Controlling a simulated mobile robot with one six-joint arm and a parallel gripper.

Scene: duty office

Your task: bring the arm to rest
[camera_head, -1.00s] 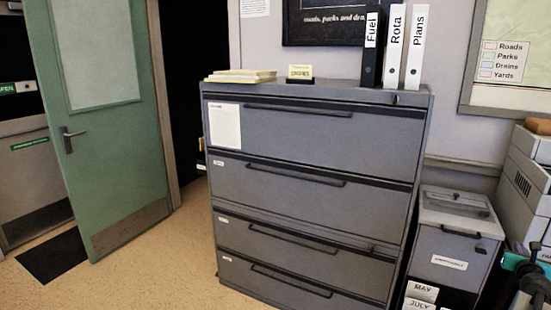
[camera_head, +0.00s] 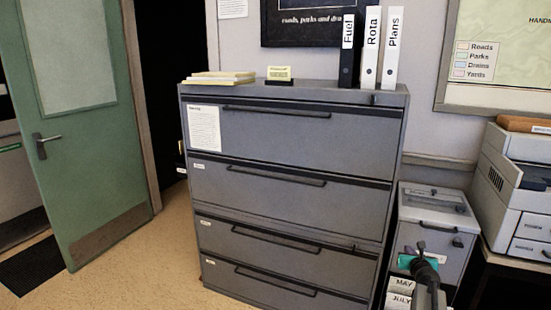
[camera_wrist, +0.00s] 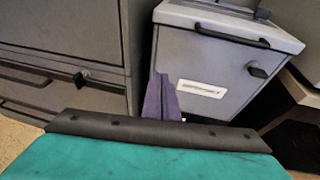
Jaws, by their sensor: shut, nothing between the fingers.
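My gripper (camera_head: 421,246) is at the lower right of the head view, in front of the small grey cabinet (camera_head: 455,248). In the wrist view its purple fingers (camera_wrist: 161,97) are together, with nothing between them. Behind them in that view is the small cabinet's front, with a white label and a dark handle. Whether the fingertips touch it I cannot tell. A teal part of my own arm fills the bottom of the wrist view.
A wide grey filing cabinet (camera_head: 285,145) with all drawers shut stands left of my arm. Binders (camera_head: 370,50) stand on top. MAY and JULY holders (camera_head: 400,292) are low beside my arm. A printer (camera_head: 520,165) is at right. Open floor (camera_head: 135,270) lies at left.

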